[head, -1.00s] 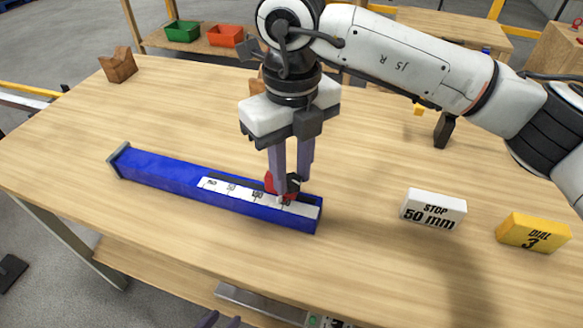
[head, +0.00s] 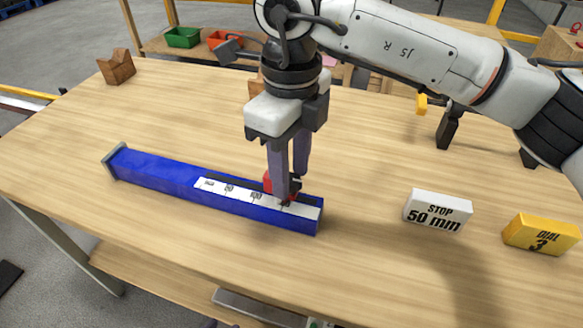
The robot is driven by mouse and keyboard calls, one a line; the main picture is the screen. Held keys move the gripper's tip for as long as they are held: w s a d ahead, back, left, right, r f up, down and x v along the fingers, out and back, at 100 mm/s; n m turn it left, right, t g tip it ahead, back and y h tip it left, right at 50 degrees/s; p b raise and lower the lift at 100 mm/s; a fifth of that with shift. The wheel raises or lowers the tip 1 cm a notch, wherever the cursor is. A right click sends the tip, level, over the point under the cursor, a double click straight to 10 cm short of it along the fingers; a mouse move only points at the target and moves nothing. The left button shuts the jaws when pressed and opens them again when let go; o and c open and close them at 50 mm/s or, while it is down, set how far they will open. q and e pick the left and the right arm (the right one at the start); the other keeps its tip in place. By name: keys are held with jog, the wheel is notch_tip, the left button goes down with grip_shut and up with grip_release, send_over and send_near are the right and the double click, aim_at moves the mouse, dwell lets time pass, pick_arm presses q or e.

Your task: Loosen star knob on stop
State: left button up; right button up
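A blue rail (head: 160,173) with a white printed scale (head: 232,192) lies on the table, slanting down to the right. A red stop (head: 268,182) sits on it near its right end. A small dark part, seemingly the star knob (head: 296,185), shows beside the fingers and is mostly hidden. My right gripper (head: 288,184) points down over the stop, with its fingertips at the knob. One finger covers part of it, so I cannot tell whether they press on it.
A white block marked STOP 50 mm (head: 437,211) and a yellow block marked DIAL 3 (head: 541,234) stand right of the rail. A wooden notched block (head: 117,67) stands at the back left. Green (head: 183,37) and red (head: 224,39) bins are behind. The table's front left is clear.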

aim_at(291, 179)
jog(key=shift+o, duration=0.8)
notch_tip(291, 179, up, 10)
jog(key=shift+r+p, duration=0.15)
jog(key=shift+p, duration=0.15)
